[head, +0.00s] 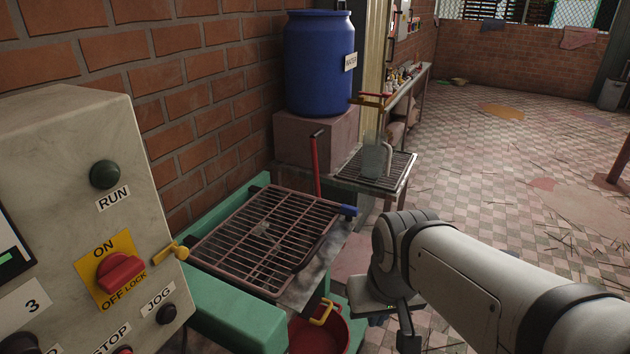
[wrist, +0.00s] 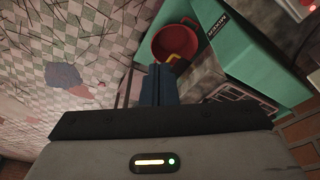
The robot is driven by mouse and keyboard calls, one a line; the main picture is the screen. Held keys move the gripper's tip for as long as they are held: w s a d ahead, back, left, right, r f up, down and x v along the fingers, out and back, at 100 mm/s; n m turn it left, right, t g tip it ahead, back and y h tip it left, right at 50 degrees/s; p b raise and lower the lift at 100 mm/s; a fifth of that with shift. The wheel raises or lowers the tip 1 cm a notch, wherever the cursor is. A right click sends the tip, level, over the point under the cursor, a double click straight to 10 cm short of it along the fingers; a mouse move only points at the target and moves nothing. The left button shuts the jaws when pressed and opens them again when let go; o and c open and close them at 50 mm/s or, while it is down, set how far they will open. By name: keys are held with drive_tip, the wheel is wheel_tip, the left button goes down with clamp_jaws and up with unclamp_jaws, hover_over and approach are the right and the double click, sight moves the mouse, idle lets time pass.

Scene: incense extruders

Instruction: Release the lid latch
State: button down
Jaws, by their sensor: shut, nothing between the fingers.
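A barred metal lid (head: 265,235) lies flat over the green machine (head: 235,312) in the head view. A blue piece (head: 348,210) sticks out at its right edge, and a yellow handle (head: 172,249) sits by its left corner, near the control box. I cannot tell for certain which is the latch. My gripper is shut and empty; its dark fingers (wrist: 157,83) show in the wrist view, pointing towards a red bucket (wrist: 175,44) with a yellow part (wrist: 173,60) over it. In the head view my arm is right of the lid, apart from it, and the fingertips are not clear.
The control box (head: 60,190) with a red switch (head: 120,270) stands at the left. The red bucket (head: 330,335) sits low beside the machine. Behind are a red lever (head: 316,165), a blue barrel (head: 318,65) and a grated side table (head: 395,182). Tiled floor (head: 490,165) is open at right.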

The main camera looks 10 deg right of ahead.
sight(335, 216)
drive_tip(key=shift+d, duration=0.1)
drive_tip(key=w+r+m+h+p, duration=0.1)
drive_tip(key=w+r+m+p, duration=0.15)
drive_tip(key=w, duration=1.85)
drive_tip(key=w+a+f+m, duration=0.1)
drive_tip(key=w+f+m, duration=0.1)
drive_tip(key=w, duration=0.7)
drive_tip(key=w+a+f+m+t+h, duration=0.1)
drive_tip(key=w+a+f+m, duration=0.1)
drive_tip(key=w, duration=0.8)
drive_tip(key=shift+f, duration=0.9)
drive_tip(key=shift+h, duration=0.3)
drive_tip(key=p+x, duration=0.2)
drive_tip(key=x, duration=0.8)
drive_tip(key=shift+s, duration=0.1)
drive_tip(key=shift+w+d+p, duration=0.35)
drive_tip(key=shift+w+d, duration=0.2)
drive_tip(key=shift+w, duration=0.3)
drive_tip(key=shift+w+d+p, duration=0.3)
drive_tip(key=shift+w+d, duration=0.25)
drive_tip(key=shift+w, duration=0.25)
